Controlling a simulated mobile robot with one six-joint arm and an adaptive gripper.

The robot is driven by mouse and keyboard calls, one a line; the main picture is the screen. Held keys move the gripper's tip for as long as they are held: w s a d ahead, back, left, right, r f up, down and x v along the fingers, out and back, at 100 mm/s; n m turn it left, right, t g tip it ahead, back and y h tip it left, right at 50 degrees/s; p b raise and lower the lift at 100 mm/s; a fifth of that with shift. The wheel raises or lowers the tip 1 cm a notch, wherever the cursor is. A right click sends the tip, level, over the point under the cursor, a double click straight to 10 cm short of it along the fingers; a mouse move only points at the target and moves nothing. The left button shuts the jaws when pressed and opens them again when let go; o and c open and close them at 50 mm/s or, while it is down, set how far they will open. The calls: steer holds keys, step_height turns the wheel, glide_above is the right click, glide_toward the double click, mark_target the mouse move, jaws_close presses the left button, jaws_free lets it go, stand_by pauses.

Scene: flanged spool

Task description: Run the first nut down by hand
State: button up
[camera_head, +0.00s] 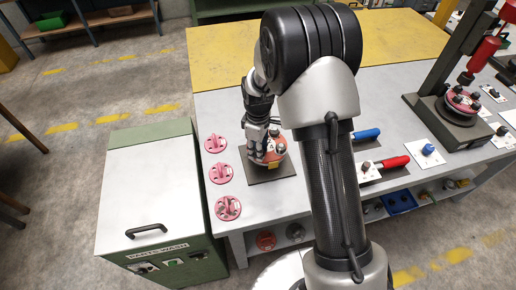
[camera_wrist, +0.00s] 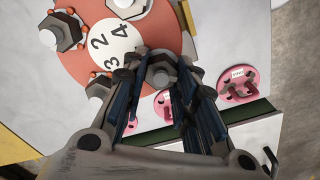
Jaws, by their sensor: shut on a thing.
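The spool's red flange (camera_head: 279,148) sits on a dark square plate (camera_head: 287,174) on the grey bench. In the wrist view the red flange (camera_wrist: 85,68) bears a white disc (camera_wrist: 114,42) with the figures 2, 3 and 4 readable. Dark hex nuts with pale stud ends stand around the disc, such as one at the upper left (camera_wrist: 65,32) and one at the lower left (camera_wrist: 98,88). My gripper (camera_wrist: 160,78) points down at the flange edge, its fingers shut on a nut (camera_wrist: 160,70). In the head view my gripper (camera_head: 264,156) hides part of the flange.
Three pink discs (camera_head: 221,172) lie in a column left of the plate. A green-and-grey parts-wash cabinet (camera_head: 155,185) stands at the left. Blue-handled (camera_head: 366,134) and red-handled (camera_head: 394,162) tools lie to the right, before a press (camera_head: 458,125).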

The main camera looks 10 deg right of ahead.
steer(key=shift+m, duration=0.4)
steer(key=m, duration=0.3)
steer(key=shift+w+m, duration=0.1)
steer(key=shift+m, duration=0.2)
steer(key=m, duration=0.3)
steer(key=shift+d+m+p, duration=0.15)
steer(key=shift+m+p, duration=0.25)
steer(key=m, duration=0.4)
steer(key=shift+d+m, duration=0.1)
steer(key=shift+m, duration=1.9)
steer(key=o, duration=1)
steer(key=shift+o, duration=0.2)
